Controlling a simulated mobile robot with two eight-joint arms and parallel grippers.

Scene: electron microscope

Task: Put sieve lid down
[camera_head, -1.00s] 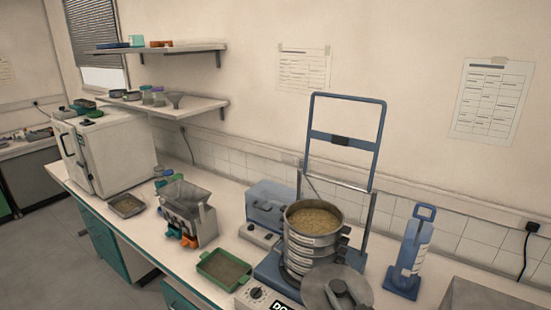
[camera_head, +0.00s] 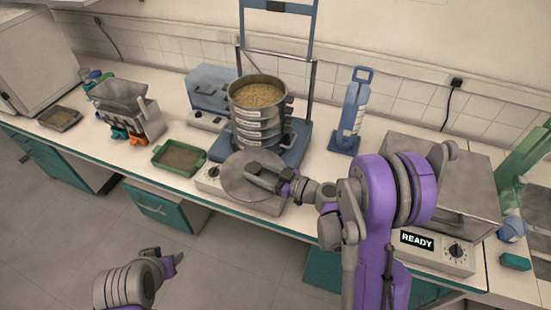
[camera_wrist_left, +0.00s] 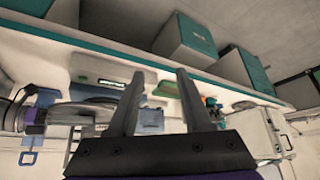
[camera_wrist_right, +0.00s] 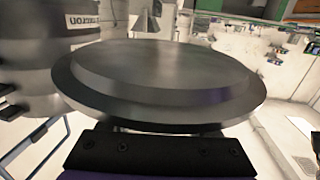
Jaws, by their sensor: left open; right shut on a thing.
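The sieve lid (camera_head: 243,184) is a round grey metal disc. My right gripper (camera_head: 262,174) is shut on it and holds it in front of the sieve stack, over the shaker's front panel. In the right wrist view the lid (camera_wrist_right: 160,75) fills the middle and hides the fingertips. The sieve stack (camera_head: 258,127) stands on the blue shaker (camera_head: 287,147), its top open and full of tan grain. In the right wrist view the stack (camera_wrist_right: 50,60) is at the left, close beside the lid. My left gripper (camera_head: 165,258) is open and empty, off the counter's front edge; its spread fingers (camera_wrist_left: 160,100) show in the left wrist view.
A green tray (camera_head: 180,157) of material lies left of the shaker. A metal splitter (camera_head: 127,110) stands farther left. A blue bottle-shaped device (camera_head: 350,120) stands right of the shaker, and a unit reading READY (camera_head: 432,248) is at the right.

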